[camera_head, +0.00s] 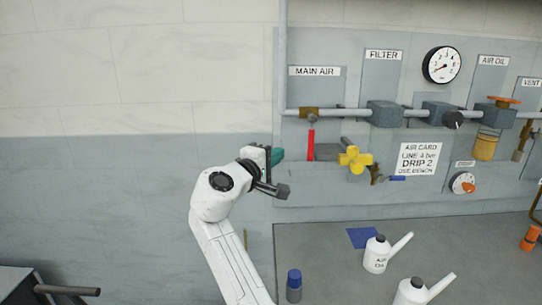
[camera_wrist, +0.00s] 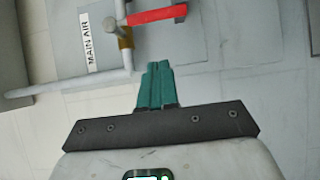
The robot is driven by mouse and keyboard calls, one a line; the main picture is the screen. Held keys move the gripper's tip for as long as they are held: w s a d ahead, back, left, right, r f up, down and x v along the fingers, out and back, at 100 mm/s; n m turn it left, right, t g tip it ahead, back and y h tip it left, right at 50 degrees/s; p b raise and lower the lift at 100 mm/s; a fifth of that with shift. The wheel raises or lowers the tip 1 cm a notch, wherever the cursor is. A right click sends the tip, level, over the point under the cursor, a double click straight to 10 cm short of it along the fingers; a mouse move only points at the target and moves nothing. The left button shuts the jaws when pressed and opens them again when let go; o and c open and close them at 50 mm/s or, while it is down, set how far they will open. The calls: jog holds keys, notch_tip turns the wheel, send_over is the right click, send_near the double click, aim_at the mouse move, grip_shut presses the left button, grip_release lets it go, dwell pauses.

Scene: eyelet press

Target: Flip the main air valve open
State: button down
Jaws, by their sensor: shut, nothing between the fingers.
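The main air valve has a brass body (camera_head: 311,113) on a horizontal pipe under the "MAIN AIR" label (camera_head: 314,71). Its red lever (camera_head: 311,145) hangs straight down, square to the pipe. In the wrist view the red lever (camera_wrist: 157,15) points right from the brass body (camera_wrist: 125,38), beyond my fingertips. My gripper (camera_head: 278,156) has teal fingers and is to the left of the lever, near its lower end in the head view. The fingers are together and empty in the wrist view (camera_wrist: 157,68). I see a gap between fingers and lever.
The filter block (camera_head: 384,114) and a pressure gauge (camera_head: 441,65) are further right. Below, a bench (camera_head: 335,275) holds white oil cans (camera_head: 377,255) and a blue-capped bottle (camera_head: 294,286). The wall at left is clear.

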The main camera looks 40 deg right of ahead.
aim_at(311, 139)
jog(key=d+p, duration=0.2)
jog(key=d, duration=0.6)
jog(key=shift+w+d+p, duration=0.15)
jog(key=shift+p, duration=0.25)
jog(key=shift+d+f, duration=0.1)
jog(key=shift+f, duration=0.05)
jog(key=shift+d+n+b, duration=0.1)
jog(key=shift+n+b, duration=0.2)
